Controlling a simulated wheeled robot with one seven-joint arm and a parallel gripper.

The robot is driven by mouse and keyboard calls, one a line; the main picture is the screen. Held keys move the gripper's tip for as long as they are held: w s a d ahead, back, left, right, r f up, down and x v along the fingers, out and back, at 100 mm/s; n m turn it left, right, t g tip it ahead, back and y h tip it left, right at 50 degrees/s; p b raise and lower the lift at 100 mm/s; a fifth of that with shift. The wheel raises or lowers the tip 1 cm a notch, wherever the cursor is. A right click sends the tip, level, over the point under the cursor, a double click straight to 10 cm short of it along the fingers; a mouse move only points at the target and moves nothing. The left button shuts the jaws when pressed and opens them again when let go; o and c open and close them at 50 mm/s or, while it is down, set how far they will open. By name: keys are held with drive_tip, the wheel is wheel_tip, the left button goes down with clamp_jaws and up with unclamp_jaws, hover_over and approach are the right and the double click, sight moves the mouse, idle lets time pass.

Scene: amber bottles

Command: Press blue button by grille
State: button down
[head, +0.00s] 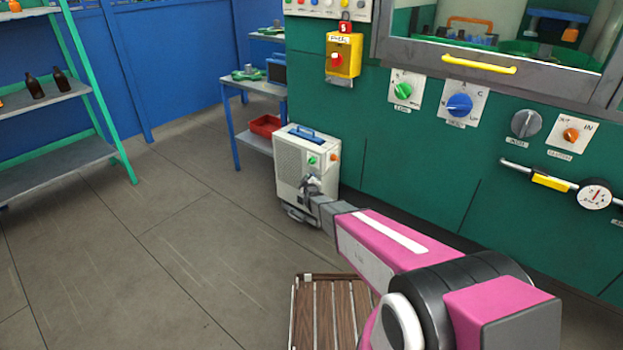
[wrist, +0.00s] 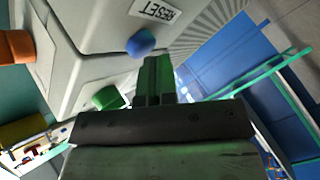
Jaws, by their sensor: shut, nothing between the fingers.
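The blue button (wrist: 140,43) is a round knob on a pale grey machine face in the wrist view, below a RESET label (wrist: 158,11). The grille (wrist: 207,28) is the ribbed area to its right. My gripper (wrist: 158,62) is shut and empty, its tips just beside the button's lower right; I cannot tell whether they touch it. In the head view the white box (head: 286,150) stands on the floor, with its slotted grille (head: 287,182) on the left. My gripper (head: 312,184) is at its front and the blue button is hidden there.
A green knob (wrist: 110,97) and an orange knob (wrist: 16,47) sit close by on the same box. The box has a blue handle on top. A green wall panel (head: 400,180) stands behind, and a wooden slatted crate (head: 332,315) lies in front. Open floor is to the left.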

drive_tip(key=shift+s, duration=0.1)
idle(0.4)
drive_tip(key=shift+s+a, duration=0.5)
drive_tip(key=shift+s, duration=0.05)
drive_tip(key=s+a, duration=0.1)
drive_tip(key=s, duration=0.1)
drive_tip(key=s+a, duration=0.2)
idle(0.5)
idle(0.5)
drive_tip(key=s+d+r+m+g, duration=0.3)
drive_tip(key=s+d+r+g, duration=0.1)
drive_tip(key=s+d, duration=0.4)
drive_tip(key=s+d+r+m+g+h, duration=0.1)
drive_tip(key=s+d+r+m+g, duration=0.3)
drive_tip(key=s, duration=0.9)
drive_tip(key=s+d+r+m+g+h, duration=0.1)
drive_tip(key=s+d+r+m+g, duration=0.3)
drive_tip(key=s+d+g, duration=0.4)
drive_tip(key=s+d, duration=0.3)
drive_tip(key=d, duration=0.1)
drive_tip(key=shift+d+r+g, duration=0.15)
drive_tip(key=shift+d+g, duration=0.15)
drive_tip(key=shift+g, duration=0.1)
